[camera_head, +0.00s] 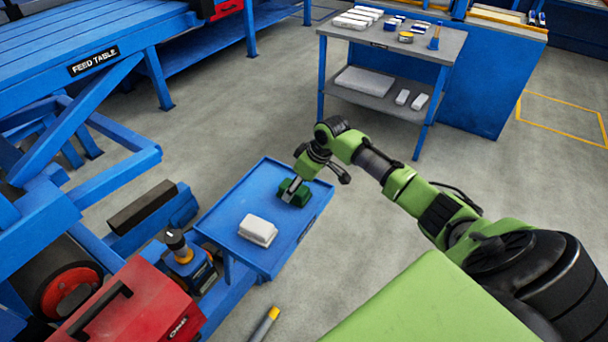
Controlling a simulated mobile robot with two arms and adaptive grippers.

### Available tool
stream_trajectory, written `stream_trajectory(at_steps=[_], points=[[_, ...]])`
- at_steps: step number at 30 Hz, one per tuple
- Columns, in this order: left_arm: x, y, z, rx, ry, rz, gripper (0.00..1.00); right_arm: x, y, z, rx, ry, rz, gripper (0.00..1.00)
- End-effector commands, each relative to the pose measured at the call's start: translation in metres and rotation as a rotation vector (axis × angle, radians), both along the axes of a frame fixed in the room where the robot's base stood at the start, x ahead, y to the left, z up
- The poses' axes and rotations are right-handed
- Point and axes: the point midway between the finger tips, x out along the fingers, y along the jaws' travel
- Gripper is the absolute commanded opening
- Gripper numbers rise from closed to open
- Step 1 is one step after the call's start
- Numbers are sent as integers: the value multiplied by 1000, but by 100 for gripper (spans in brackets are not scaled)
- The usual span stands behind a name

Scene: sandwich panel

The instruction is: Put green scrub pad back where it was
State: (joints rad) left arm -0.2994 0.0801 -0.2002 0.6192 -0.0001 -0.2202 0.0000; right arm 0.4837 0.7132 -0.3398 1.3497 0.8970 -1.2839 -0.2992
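The green scrub pad (303,197) is at the far part of a small blue tray table (268,183). My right arm comes in from the right and its gripper (291,189) points down onto the pad, with the fingertips at the pad's top and near side. The fingers are small and partly merged with the pad, so I cannot tell whether they are closed on it. I cannot tell if the pad rests on the surface or is slightly raised. My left gripper is not in view.
A white block (258,230) lies on the near part of the blue table. A red case (140,305) and a blue machine stand to the left. A grey cart (455,45) with white blocks and small items stands at the back. Open floor lies right of the blue table.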

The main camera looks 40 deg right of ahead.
Motion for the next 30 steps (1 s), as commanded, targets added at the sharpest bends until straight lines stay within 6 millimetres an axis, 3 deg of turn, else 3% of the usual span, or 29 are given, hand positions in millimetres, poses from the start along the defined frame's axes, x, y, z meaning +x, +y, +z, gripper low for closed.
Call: stream_trajectory(at_steps=[6, 13, 19, 30], points=[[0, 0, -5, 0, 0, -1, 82, -17, -9, 45, -5, -3, 1, 59], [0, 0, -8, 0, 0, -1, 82, -31, -13, 79, -2, -1, 1, 59], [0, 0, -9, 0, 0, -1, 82, -35, -14, 90, -1, 2, 1, 59], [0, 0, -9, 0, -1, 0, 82, -35, -14, 90, -1, 1, 1, 59]])
